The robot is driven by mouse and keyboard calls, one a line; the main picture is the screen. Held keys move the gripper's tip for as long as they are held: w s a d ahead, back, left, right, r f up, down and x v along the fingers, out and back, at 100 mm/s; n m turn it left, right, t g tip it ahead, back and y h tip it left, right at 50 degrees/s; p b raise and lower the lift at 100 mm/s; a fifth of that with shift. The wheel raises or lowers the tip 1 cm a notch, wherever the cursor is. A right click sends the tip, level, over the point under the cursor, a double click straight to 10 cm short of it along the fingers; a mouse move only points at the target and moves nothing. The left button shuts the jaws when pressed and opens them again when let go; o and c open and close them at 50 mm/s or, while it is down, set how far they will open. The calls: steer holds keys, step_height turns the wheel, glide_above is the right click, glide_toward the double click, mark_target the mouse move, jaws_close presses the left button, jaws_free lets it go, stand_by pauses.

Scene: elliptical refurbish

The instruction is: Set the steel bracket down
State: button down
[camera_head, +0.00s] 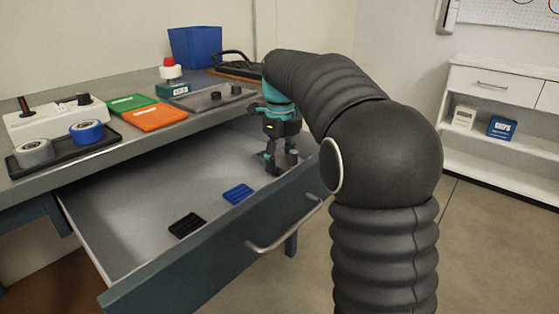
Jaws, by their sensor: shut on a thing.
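My gripper (279,165) points down inside the open drawer (135,195), near its right end and close to the front panel. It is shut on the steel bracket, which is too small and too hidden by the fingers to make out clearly. The fingertips are at or just above the drawer floor; I cannot tell whether the bracket touches it. A blue ribbed block (238,194) and a black ribbed block (187,225) lie on the drawer floor to the left of my gripper.
The worktop above holds a tray (110,137) with grey and blue rolls, green (131,103) and orange (158,117) pads, a red-topped device (171,72), a grey tray (205,103) and a blue bin (195,47). The drawer front has a handle (283,232). The drawer's left part is clear.

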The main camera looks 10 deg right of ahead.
mark_target(280, 159)
steer(key=shift+c, duration=1.5)
jaws_free()
steer(key=shift+f, duration=0.1)
step_height(280, 159, up, 12)
steer(key=p, duration=0.2)
